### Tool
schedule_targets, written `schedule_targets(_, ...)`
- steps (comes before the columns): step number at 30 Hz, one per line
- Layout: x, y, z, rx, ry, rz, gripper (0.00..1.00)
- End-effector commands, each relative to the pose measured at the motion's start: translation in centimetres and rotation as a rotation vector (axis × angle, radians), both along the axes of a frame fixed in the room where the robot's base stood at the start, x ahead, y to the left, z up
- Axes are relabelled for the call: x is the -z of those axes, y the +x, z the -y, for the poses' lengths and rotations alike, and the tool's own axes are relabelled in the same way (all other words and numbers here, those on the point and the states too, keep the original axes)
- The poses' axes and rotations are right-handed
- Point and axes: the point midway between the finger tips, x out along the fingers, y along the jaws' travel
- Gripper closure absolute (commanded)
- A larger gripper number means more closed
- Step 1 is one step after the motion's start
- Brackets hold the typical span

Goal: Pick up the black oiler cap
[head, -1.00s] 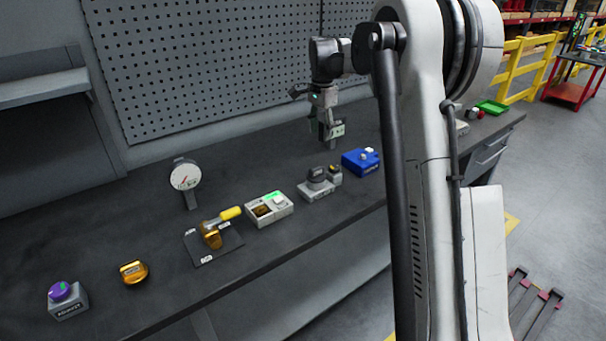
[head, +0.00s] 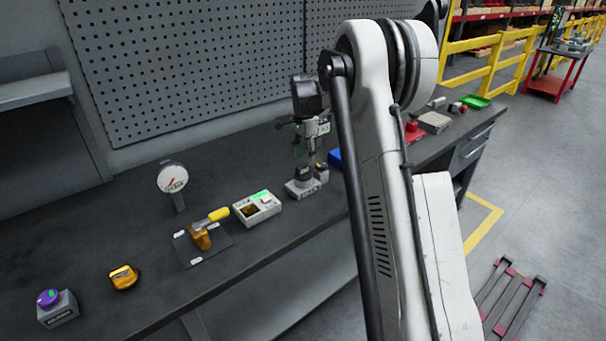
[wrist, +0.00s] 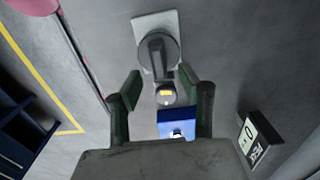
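A grey base plate (head: 292,192) on the bench carries a round dark grey part with a bar across its top (wrist: 157,50). My gripper (head: 311,152) hangs pointing down just above this unit. The barred part lies beyond the fingertips. Nothing is held.
A blue box (head: 335,158) stands just right, partly behind my arm. A white-grey box with a green strip (head: 257,208), a yellow-handled valve (head: 201,236), a gauge (head: 173,180), an orange part (head: 124,277) and a purple-knobbed box (head: 58,308) stand leftward. The pegboard is behind.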

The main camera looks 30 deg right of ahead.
Motion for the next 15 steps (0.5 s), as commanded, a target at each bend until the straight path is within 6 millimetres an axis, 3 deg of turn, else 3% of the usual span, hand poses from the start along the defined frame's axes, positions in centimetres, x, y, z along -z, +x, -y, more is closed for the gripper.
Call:
schedule_targets(9,4.0,-0.2,-0.6,0.000,0.000,0.000,0.62)
schedule_targets(15,4.6,-0.2,-0.6,0.000,0.000,0.000,0.62)
